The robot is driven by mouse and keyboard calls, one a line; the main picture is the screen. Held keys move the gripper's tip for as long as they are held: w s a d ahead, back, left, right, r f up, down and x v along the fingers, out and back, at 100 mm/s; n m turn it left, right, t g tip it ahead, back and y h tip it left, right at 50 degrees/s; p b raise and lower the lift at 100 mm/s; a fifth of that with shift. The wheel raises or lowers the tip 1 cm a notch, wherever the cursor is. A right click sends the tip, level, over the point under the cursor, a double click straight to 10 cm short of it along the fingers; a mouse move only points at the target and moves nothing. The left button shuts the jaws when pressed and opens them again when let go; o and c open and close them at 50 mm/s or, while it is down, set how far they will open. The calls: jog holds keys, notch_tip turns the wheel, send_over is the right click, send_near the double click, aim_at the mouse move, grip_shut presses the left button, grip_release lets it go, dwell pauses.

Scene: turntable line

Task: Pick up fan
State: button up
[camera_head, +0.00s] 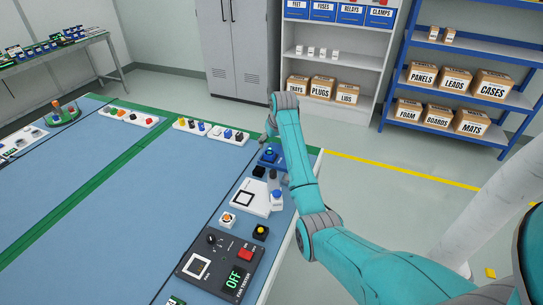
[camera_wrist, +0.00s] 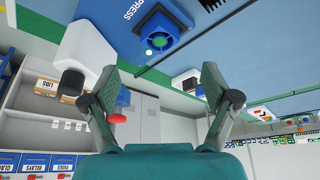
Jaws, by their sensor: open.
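The blue press station also shows in the head view (camera_head: 270,158), partly beside my arm. My gripper (camera_wrist: 160,78) is open, with its fingers spread wide and nothing between them. It is apart from the green-centred part. In the head view my gripper (camera_head: 267,136) is small and mostly hidden by my wrist, close to the press.
A white press body (camera_wrist: 90,42) and a red knob (camera_wrist: 123,96) are near the left finger. On the blue table are a white square-marked plate (camera_head: 250,199), a small orange-centred block (camera_head: 228,219), a black button box (camera_head: 260,232) and the fan tester (camera_head: 218,263), reading OFF.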

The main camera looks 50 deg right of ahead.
aim_at(269, 152)
jog(key=shift+x, duration=3.65)
jog(key=c, duration=1.3)
